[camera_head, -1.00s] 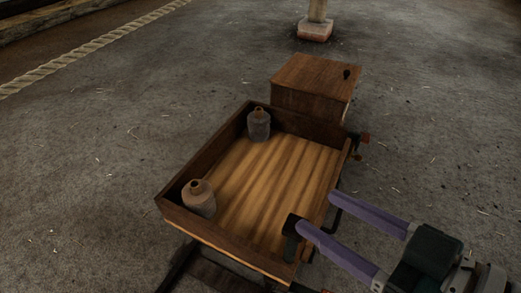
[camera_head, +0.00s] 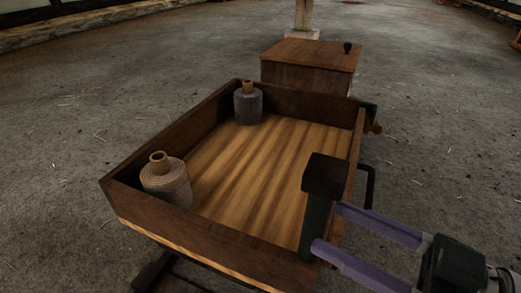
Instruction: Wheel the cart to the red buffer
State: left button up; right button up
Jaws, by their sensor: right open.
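The cart (camera_head: 232,232) is a dark wooden tray with a striped, lighter floor, seen below the middle of the head view. My left gripper is out of view. I cannot make out a red buffer.
A closed wooden box (camera_head: 309,66) with a dark knob stands just beyond the cart. Behind it a post (camera_head: 303,14) rises from a pale base. Bare grey floor (camera_head: 60,130) is open on the left and right. Small orange-brown things (camera_head: 517,41) stand at the far right edge.

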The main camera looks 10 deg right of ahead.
jog(key=b+x, duration=0.2)
jog(key=x, duration=0.5)
jog(key=c, duration=0.9)
jog(key=shift+f, duration=0.1)
grip_shut()
dwell(0.3)
